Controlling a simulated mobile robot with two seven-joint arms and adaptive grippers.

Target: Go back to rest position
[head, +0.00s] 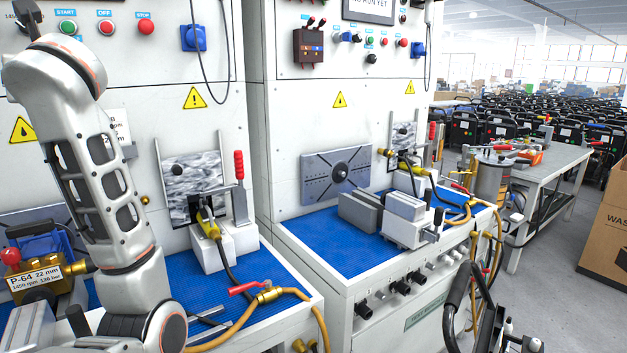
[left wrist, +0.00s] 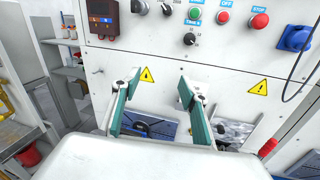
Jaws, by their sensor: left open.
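In the head view my left arm comes in from the left and stands bent in front of the left test bench; its gripper is out of that view. In the left wrist view my left gripper (left wrist: 158,112) is open, its two green-padded fingers apart with nothing between them. At the lower right of the head view, dark parts and hoses show, but I cannot make out my right gripper.
A pump labelled P-64 (head: 38,275) sits at the left on the blue mat, close to my left arm. A red-handled clamp (head: 239,180) and a yellow hose (head: 300,296) are on the left bench. The right bench (head: 335,238) has a vise. A cardboard box (head: 606,235) stands far right.

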